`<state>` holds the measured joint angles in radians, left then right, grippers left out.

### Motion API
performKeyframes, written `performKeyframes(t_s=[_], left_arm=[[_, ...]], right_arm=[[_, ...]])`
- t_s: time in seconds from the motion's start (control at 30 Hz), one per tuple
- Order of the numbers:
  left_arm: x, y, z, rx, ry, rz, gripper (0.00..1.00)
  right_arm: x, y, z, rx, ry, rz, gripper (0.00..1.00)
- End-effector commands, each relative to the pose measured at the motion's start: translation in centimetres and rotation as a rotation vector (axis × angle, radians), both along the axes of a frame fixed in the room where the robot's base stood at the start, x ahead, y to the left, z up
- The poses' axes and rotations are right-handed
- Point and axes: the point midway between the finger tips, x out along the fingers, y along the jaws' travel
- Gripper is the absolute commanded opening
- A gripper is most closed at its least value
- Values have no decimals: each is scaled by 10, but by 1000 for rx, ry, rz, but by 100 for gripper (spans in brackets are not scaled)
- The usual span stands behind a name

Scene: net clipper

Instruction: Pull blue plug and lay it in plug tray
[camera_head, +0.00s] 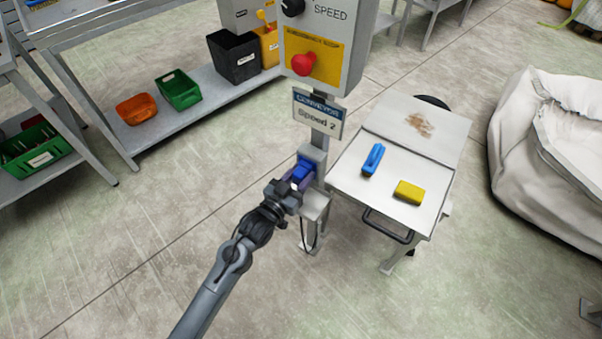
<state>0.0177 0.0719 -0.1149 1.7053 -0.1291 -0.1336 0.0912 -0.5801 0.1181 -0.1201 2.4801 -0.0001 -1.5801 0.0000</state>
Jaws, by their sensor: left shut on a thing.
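The blue plug (302,169) is at the grey socket box (313,153) on the post below the "Speed 2" sign. My left gripper (292,184) reaches up from the lower left and is shut on the plug. Its fingers hide part of the plug, and I cannot tell whether the plug is seated in the socket or just clear of it. A small grey tray (317,206), which looks like the plug tray, is fixed to the post just below the gripper. A dark cable hangs below it. My right gripper is not in view.
A control box with a red emergency button (303,64) stands above on the post. To the right, a white cart (345,178) holds a blue tool (373,160) and a yellow sponge (409,192). A large white bag (545,150) lies farther right. Floor at lower left is clear.

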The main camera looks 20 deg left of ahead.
Motion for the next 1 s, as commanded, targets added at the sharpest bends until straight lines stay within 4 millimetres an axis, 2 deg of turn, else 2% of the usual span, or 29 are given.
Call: performKeyframes(t_s=[1.0], left_arm=[[-36, 9, 2, 0, -1, 0, 0]], right_arm=[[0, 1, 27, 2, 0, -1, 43]])
